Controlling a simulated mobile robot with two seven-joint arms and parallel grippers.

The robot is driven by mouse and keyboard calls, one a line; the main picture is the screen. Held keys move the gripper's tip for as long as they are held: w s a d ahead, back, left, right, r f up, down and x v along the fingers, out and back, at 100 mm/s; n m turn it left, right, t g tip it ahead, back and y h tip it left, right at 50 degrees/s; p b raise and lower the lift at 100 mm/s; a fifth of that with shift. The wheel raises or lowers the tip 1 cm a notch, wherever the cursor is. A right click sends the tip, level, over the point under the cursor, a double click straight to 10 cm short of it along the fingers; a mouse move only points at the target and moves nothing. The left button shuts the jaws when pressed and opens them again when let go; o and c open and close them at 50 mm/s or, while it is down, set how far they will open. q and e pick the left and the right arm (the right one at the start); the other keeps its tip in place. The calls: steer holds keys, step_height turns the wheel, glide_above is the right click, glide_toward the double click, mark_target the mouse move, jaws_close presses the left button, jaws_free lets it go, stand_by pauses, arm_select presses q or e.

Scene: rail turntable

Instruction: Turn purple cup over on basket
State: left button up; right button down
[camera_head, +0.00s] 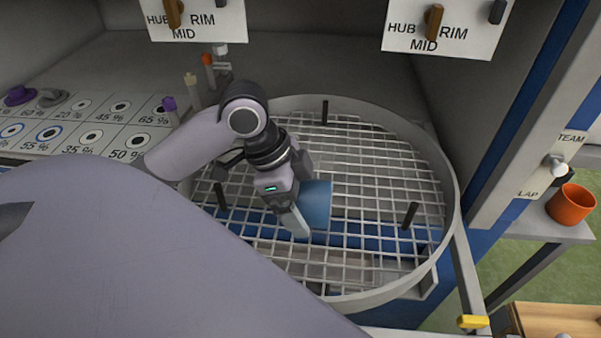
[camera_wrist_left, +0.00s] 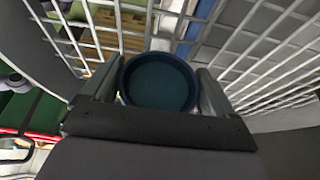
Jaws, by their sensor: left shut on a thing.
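My left gripper (camera_head: 300,208) is shut on a blue cup (camera_head: 317,204), its fingers on either side of it. The cup appears tilted on its side over the wire grid; I cannot tell if it touches the grid. In the left wrist view one round, dark blue end of the cup (camera_wrist_left: 159,82) sits between the fingers of the left gripper (camera_wrist_left: 158,95). The round basket (camera_head: 447,165) has a grey rim and a white wire grid floor. I see no cup that is clearly purple. My right gripper is not in view.
Short black posts (camera_head: 409,215) stand up from the grid. An orange cup (camera_head: 571,204) sits on a shelf at the right. A panel with percentage labels (camera_head: 85,125) lies at the left. The grid right of the blue cup is mostly clear.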

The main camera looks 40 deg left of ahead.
arm_select(q)
steer(key=shift+f, duration=0.5)
stand_by(0.4)
steer(key=o, duration=1)
steer(key=shift+r, duration=0.1)
steer(key=v, duration=0.7)
steer(key=shift+p, duration=0.45)
steer(key=shift+s, duration=0.1)
